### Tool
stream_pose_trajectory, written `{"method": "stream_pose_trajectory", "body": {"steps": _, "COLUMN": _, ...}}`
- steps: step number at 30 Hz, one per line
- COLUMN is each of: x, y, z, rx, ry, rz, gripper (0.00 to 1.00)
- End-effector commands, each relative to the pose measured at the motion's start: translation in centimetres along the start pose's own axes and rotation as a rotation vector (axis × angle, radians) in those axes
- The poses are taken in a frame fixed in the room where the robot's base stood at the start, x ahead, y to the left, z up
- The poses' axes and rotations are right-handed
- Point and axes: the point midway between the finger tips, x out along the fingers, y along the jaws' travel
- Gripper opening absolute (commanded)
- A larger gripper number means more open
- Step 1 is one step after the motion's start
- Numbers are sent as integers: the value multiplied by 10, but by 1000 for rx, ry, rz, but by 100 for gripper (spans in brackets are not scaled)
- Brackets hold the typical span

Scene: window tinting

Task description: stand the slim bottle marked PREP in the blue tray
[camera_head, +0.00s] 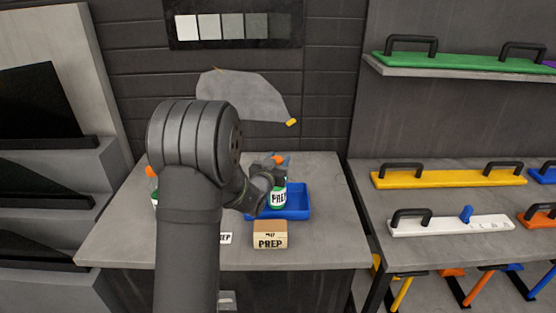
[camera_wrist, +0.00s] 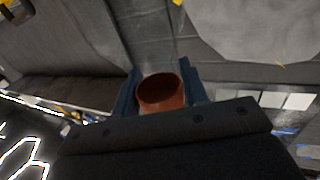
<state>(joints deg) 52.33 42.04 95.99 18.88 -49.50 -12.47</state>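The PREP bottle (camera_head: 279,198) has a white label, some green at its base and an orange cap. It is upright at the blue tray (camera_head: 298,214), over its inside; I cannot tell whether its base touches the tray floor. My gripper (camera_head: 276,163) is at the bottle's top. In the wrist view the orange-red cap (camera_wrist: 162,92) sits between the two blue fingers, which appear closed against it. My arm hides part of the bottle and the tray's left side.
A second orange-capped bottle (camera_head: 152,172) is mostly hidden behind my arm on the left. A tan box marked PREP (camera_head: 270,236) stands in front of the tray, with a small label card (camera_head: 226,238) beside it. The counter's right part (camera_head: 330,240) is clear.

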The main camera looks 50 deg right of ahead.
Motion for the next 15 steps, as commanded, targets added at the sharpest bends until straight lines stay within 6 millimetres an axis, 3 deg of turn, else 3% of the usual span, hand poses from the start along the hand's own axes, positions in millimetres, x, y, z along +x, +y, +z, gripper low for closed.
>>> {"method": "stream_pose_trajectory", "body": {"steps": 3, "x": 0, "y": 0, "z": -1, "rx": 0, "ry": 1, "rz": 0, "gripper": 57}}
{"method": "stream_pose_trajectory", "body": {"steps": 12, "x": 0, "y": 0, "z": -3, "rx": 0, "ry": 2, "rz": 0, "gripper": 57}}
{"method": "stream_pose_trajectory", "body": {"steps": 15, "x": -9, "y": 0, "z": -3, "rx": -1, "ry": -1, "rz": -1, "gripper": 57}}
